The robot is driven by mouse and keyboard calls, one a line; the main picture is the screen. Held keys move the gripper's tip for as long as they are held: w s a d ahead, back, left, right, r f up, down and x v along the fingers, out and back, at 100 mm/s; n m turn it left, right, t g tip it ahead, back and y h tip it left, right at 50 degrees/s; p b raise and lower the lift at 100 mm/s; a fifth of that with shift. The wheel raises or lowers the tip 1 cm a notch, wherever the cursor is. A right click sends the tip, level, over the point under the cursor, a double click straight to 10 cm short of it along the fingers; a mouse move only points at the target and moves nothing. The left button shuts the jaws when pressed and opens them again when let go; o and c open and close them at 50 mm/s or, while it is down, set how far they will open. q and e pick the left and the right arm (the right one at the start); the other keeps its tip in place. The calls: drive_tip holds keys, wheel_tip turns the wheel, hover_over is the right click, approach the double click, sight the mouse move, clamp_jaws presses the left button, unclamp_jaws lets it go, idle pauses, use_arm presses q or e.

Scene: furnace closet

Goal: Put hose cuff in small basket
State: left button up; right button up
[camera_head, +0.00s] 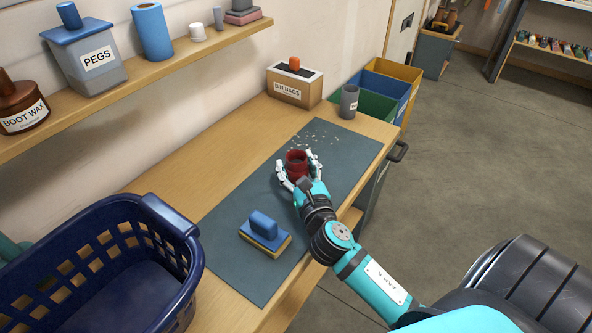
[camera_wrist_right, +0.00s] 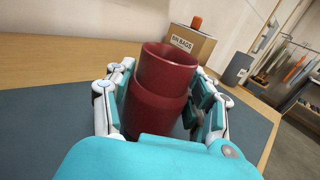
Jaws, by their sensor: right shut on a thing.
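The hose cuff, a dark red stepped hollow cylinder (camera_head: 296,164), stands upright on the grey-green mat. It also fills the middle of the right wrist view (camera_wrist_right: 160,90), open end up. My right gripper (camera_head: 297,172) is shut around it, with white and teal fingers on both sides. Whether the cuff's base touches the mat is hidden. The only basket in view is a dark blue one with slotted walls (camera_head: 178,256), at the lower left of the head view. It looks empty, and its left and near parts are cut off. My left gripper is not in view.
A blue and yellow scrubbing block (camera_head: 264,235) lies on the mat (camera_head: 232,210) between basket and cuff. Pale crumbs lie behind the cuff. A bin bags box (camera_head: 294,85) and grey cup-like piece (camera_head: 349,101) stand farther back. A loaded shelf (camera_head: 160,75) overhangs the left.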

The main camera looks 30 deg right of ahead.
drive_tip(key=shift+f, duration=0.55)
drive_tip(key=o, duration=1.4)
drive_tip(key=shift+f, duration=0.15)
drive_tip(key=shift+o, duration=0.2)
